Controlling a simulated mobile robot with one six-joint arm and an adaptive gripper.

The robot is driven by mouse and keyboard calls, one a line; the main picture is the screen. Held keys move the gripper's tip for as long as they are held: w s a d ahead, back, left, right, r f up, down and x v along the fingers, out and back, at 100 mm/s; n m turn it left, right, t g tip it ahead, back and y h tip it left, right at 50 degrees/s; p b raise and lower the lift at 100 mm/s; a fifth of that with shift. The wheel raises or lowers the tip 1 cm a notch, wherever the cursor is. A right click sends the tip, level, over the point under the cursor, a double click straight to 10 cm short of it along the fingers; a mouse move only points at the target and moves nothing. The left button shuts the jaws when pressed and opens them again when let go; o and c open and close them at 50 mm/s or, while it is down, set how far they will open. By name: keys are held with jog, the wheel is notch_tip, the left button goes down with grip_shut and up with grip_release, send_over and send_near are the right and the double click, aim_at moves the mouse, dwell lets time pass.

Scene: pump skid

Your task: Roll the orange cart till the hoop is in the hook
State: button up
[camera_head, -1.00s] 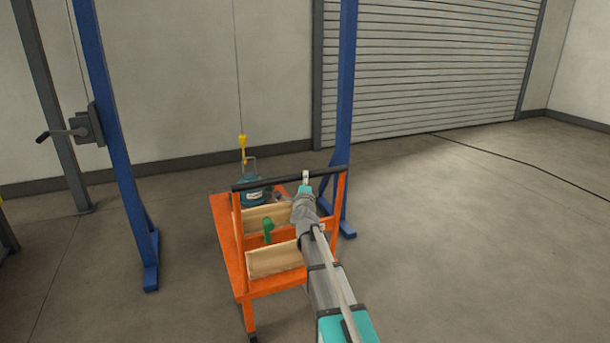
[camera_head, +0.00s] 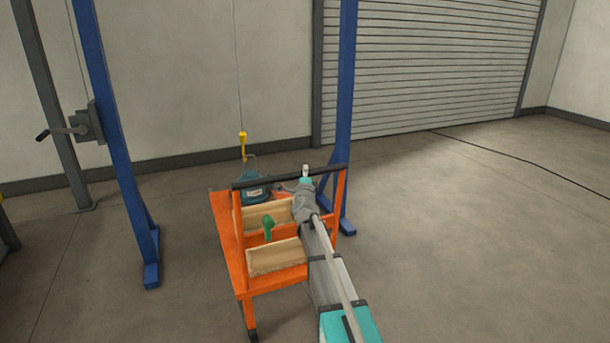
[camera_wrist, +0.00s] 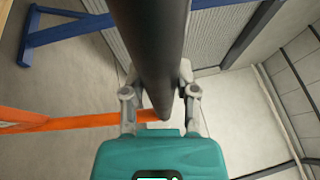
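The orange cart (camera_head: 227,240) stands on the floor inside the blue frame. Its black handle bar (camera_head: 270,179) spans two orange posts; the bar also runs between my fingers in the wrist view (camera_wrist: 150,50). My gripper (camera_head: 305,176) is at the bar's right part, shut on it, with a finger on each side (camera_wrist: 160,97). A blue-green pump (camera_head: 253,188) sits at the cart's far end, partly behind the bar. The yellow hook (camera_head: 243,143) hangs on a thin line just above the pump. The hoop is too small and unclear here to tell whether it is in the hook.
Wooden boxes (camera_head: 275,257) and a green part (camera_head: 268,227) are on the cart. Blue uprights (camera_head: 118,150) (camera_head: 343,110) stand on both sides, the right one close behind the cart. A crank winch (camera_head: 85,125) is on the left upright. Floor at right is clear apart from a cable (camera_head: 510,165).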

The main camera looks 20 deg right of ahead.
grip_shut()
jog(key=w, duration=1.3)
jog(key=shift+a, duration=0.45)
jog(key=shift+s, duration=0.1)
jog(key=o, duration=0.7)
grip_release()
jog(key=shift+o, duration=0.2)
